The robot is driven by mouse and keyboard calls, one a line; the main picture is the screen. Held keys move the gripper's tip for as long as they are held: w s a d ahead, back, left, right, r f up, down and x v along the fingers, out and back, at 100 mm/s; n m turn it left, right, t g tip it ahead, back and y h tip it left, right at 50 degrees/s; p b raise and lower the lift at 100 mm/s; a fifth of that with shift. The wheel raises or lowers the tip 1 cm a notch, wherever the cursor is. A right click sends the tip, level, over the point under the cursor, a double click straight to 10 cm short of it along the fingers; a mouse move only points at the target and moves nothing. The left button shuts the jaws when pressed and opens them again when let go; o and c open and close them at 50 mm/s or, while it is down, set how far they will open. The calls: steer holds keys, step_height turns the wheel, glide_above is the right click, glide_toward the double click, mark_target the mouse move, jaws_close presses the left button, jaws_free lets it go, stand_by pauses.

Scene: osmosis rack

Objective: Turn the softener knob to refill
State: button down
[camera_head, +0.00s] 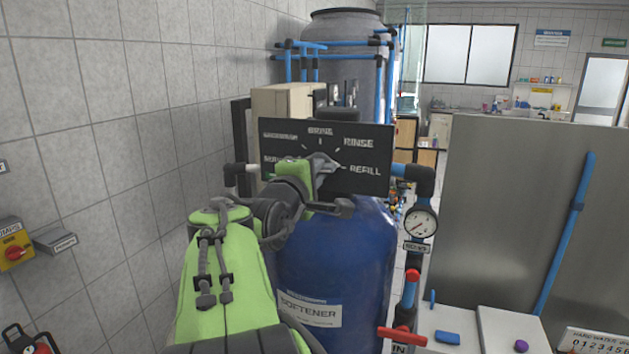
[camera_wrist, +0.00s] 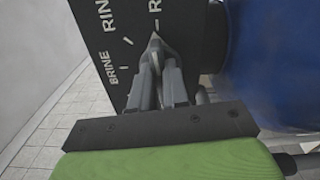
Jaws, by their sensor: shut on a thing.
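The grey knob (camera_head: 329,160) is at the panel's middle, partly hidden by my gripper (camera_head: 316,172). In the wrist view my gripper (camera_wrist: 160,75) is shut on the knob (camera_wrist: 155,42), with a finger on each side. The knob's pointed tip faces towards the REFILL side; its exact alignment with the mark is hard to tell.
A pressure gauge (camera_head: 420,222) and red valve handle (camera_head: 402,336) stand right of the tank. A large grey panel (camera_head: 510,190) fills the right. A tiled wall (camera_head: 110,130) and yellow switch box (camera_head: 14,245) are at the left.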

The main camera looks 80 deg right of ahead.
steer(key=shift+f+m+b, duration=0.15)
steer(key=shift+m+b, duration=0.15)
steer(key=shift+m, duration=0.2)
steer(key=c, duration=1.1)
jaws_free()
steer(key=shift+a, duration=0.15)
steer(key=a, duration=0.5)
steer(key=w+a+b, duration=0.1)
steer(key=a, duration=0.4)
steer(key=a+b, duration=0.1)
steer(key=a, duration=0.4)
steer(key=shift+w+a, duration=0.25)
steer(key=shift+a, duration=0.05)
